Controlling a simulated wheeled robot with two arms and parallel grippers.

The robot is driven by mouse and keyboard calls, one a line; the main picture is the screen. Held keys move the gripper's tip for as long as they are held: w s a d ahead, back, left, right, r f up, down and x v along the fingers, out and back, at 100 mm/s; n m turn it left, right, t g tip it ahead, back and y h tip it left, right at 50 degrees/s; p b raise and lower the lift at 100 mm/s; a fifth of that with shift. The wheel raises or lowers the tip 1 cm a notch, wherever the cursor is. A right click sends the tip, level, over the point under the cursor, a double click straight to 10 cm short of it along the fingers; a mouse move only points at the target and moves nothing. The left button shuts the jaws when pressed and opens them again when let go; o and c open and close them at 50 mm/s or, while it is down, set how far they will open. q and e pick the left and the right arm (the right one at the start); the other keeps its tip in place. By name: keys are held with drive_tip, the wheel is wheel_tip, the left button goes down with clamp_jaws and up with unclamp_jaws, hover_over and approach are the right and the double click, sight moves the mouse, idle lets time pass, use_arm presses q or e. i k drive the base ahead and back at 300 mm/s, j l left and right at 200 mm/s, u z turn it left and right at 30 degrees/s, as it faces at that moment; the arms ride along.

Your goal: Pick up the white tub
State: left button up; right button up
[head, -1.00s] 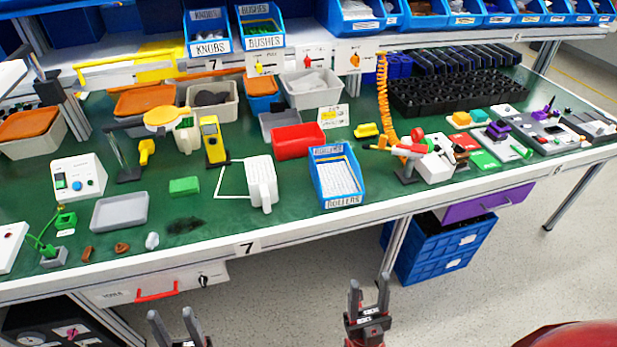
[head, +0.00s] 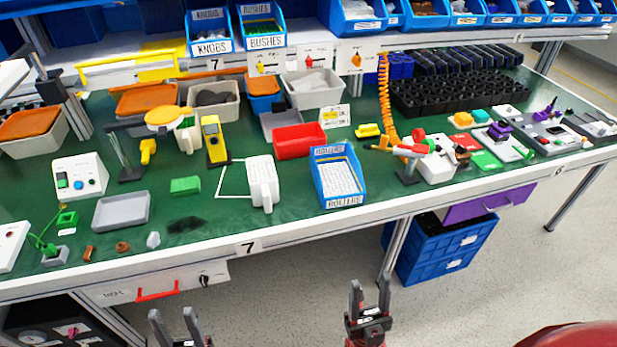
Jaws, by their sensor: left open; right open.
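A white tub-like container (head: 262,181) with what looks like a handle on its front stands near the bench's front edge, beside a white outlined square. A pale open tub (head: 316,92) with light contents stands further back. I cannot tell for sure which one is the white tub. My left gripper (head: 174,318) is open and empty at the bottom, in front of the bench. My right gripper (head: 369,296) is open and empty, also in front of the bench and apart from both containers.
A green block (head: 185,185) and a grey tray (head: 121,211) lie to the left. Blue crates (head: 442,250) stand under the bench.

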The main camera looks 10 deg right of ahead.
sight(262, 176)
drive_tip(key=i+j+z, duration=0.15)
drive_tip(key=j, duration=0.45)
drive_tip(key=i+j+z, duration=0.2)
drive_tip(key=j, duration=0.4)
drive_tip(key=j+z, duration=0.15)
drive_tip(key=j, duration=0.45)
drive_tip(key=k, duration=0.05)
